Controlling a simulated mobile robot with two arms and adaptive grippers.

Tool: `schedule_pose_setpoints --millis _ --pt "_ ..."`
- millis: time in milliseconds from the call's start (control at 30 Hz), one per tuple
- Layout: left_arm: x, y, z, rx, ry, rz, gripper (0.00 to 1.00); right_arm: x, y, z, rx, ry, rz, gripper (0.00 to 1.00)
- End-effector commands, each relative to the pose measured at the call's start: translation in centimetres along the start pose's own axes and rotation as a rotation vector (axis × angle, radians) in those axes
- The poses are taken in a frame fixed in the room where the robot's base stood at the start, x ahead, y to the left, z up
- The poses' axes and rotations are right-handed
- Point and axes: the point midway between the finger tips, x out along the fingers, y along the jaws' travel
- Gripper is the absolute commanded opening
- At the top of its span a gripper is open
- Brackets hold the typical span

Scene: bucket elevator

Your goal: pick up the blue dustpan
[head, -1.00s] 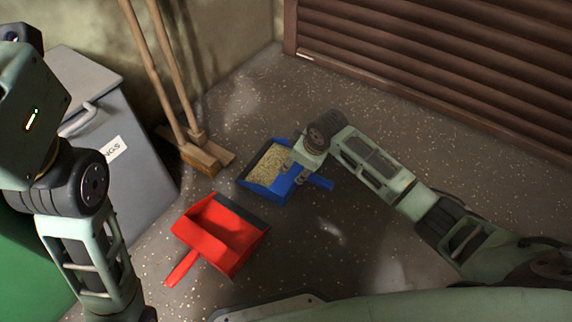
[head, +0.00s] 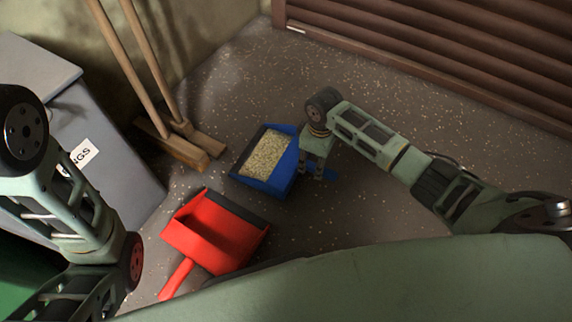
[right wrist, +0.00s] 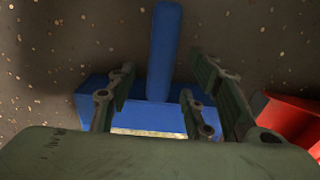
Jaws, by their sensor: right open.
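The blue dustpan (head: 286,177) lies on the floor with a heap of pale grains (head: 265,153) in its pan. Its handle points right in the head view. My right gripper (head: 318,172) is over the handle, with its fingers pointing down. In the right wrist view the open fingers (right wrist: 165,97) stand on either side of the dustpan's blue handle (right wrist: 163,50), near where it meets the pan. I see gaps on both sides of the handle. My left arm shows at the left of the head view, but its gripper is out of the picture.
A red dustpan (head: 212,236) lies in front of the blue one and also shows in the right wrist view (right wrist: 290,120). Two wooden brooms (head: 186,148) lean at the wall beside a grey bin (head: 110,165). A brown shutter (head: 440,50) stands behind; floor before it is clear.

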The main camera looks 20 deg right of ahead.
Motion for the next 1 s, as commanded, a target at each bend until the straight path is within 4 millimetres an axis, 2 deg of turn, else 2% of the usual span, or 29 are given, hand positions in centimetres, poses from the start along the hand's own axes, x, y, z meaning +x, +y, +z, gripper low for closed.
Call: schedule_pose_setpoints --millis 67,200,533,1000 --pt "-0.3 0.4 -1.1 0.003 0.026 0.009 0.40 1.4 -0.1 0.0 0.000 0.000 0.000 0.47" --pt "-1.4 0.6 -1.3 0.003 0.020 0.007 0.40 2.6 -0.1 0.0 0.000 0.000 0.001 0.47" --pt "-1.4 0.6 -1.3 0.003 0.021 0.008 0.40 2.7 -0.1 0.0 0.001 0.000 0.002 0.47" --pt "-1.4 0.6 -1.4 0.002 0.022 0.008 0.40 2.7 -0.1 0.0 0.001 0.001 0.001 0.06"
